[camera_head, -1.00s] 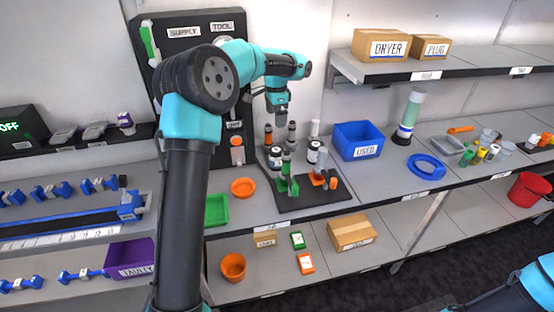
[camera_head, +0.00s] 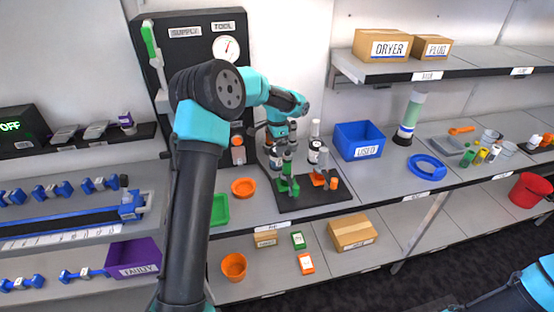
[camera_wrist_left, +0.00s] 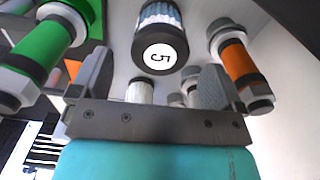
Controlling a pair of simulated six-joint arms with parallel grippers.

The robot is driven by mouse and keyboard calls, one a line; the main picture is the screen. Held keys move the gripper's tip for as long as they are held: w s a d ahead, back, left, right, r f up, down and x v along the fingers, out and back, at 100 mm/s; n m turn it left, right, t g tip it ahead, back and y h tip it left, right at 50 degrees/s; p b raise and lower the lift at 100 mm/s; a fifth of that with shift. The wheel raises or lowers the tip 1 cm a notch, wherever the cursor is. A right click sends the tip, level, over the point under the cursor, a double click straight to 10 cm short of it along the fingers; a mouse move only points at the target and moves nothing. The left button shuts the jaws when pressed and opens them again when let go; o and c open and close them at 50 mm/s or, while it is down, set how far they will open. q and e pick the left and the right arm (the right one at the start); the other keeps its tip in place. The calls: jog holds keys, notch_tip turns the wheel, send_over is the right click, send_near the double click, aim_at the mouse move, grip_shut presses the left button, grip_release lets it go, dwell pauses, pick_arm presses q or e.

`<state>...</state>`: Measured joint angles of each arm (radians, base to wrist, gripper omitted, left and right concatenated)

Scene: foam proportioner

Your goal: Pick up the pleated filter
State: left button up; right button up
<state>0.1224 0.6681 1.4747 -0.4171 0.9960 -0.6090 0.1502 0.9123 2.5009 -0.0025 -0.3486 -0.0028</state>
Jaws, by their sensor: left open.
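My left gripper (camera_wrist_left: 155,85) is open, with its two fingers spread apart in the left wrist view. A cylinder with a ribbed white-and-blue side and a black rim, marked "5" (camera_wrist_left: 159,55), is ahead of the fingers, near the top middle; it looks like the pleated filter. No finger visibly touches it. In the head view the left gripper (camera_head: 279,139) hangs low over the back of the black stand (camera_head: 318,199), among upright fittings, and its fingertips are hard to make out. I cannot tell which head-view part is the filter. My right gripper is out of view.
In the left wrist view, a green fitting (camera_wrist_left: 40,50) is left of the fingers and an orange one (camera_wrist_left: 239,63) is right. A small white cylinder (camera_wrist_left: 139,92) shows between them. A blue bin (camera_head: 359,141) stands right of the stand.

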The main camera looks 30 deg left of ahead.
pick_arm(q)
jog(key=shift+f, duration=2.6)
jog(key=c, duration=1)
jog(key=shift+r, duration=0.1)
notch_tip(320, 180, up, 10)
jog(key=shift+f, duration=0.1)
